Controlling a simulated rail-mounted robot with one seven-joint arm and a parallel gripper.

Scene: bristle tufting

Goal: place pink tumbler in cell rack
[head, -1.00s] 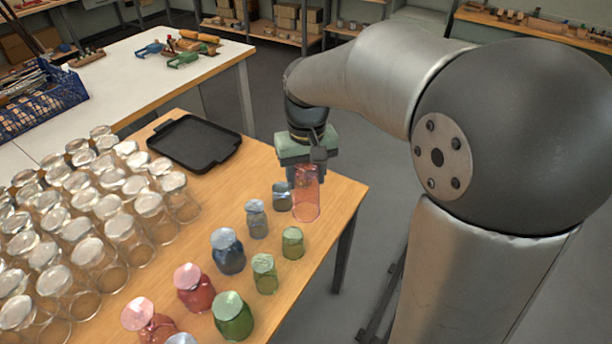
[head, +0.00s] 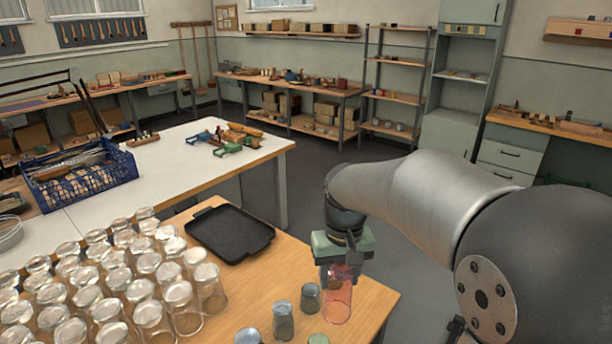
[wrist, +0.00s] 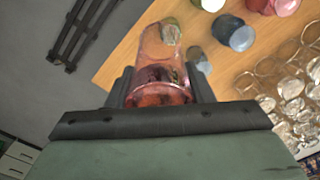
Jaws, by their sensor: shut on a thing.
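The pink tumbler (head: 337,303) is clear pink and hangs roughly upright below my gripper (head: 341,272), near the right edge of the wooden table. My gripper is shut on it; in the wrist view the tumbler (wrist: 160,65) sits between the two dark fingers (wrist: 160,90). Whether its base touches the table is hard to tell. No cell rack can be made out for certain; many clear glasses (head: 150,262) stand close together in rows on the table's left part.
Blue-grey tumblers (head: 283,322) and a smaller one (head: 310,298) stand just left of the pink tumbler. A black tray (head: 262,244) lies behind on the wooden table (head: 245,300). A blue crate (head: 80,180) stands on the white table. Bare wood lies between glasses and tumblers.

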